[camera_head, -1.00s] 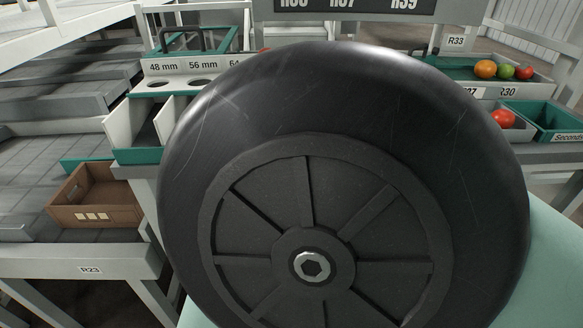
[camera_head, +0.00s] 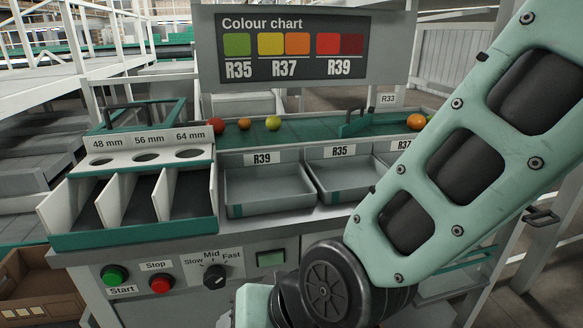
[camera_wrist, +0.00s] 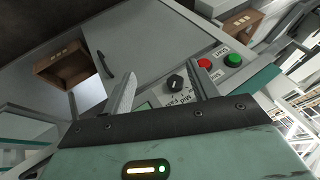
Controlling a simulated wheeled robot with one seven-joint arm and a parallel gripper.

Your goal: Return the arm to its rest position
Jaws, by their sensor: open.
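My gripper (camera_wrist: 160,84) shows only in the wrist view. Its two fingers stand apart with nothing between them, in front of the machine's control panel with the speed knob (camera_wrist: 174,82). In the head view my pale green arm (camera_head: 455,165) rises across the right side from a dark joint at bottom centre. The far end of the arm is out of that view.
The sorting bench carries white sizing bins (camera_head: 135,205) at left and grey trays R39 (camera_head: 268,190) and R35 (camera_head: 345,178). Tomatoes lie on a green belt (camera_head: 308,126) behind. A colour chart (camera_head: 293,47) stands above. A brown crate (camera_head: 40,285) sits lower left.

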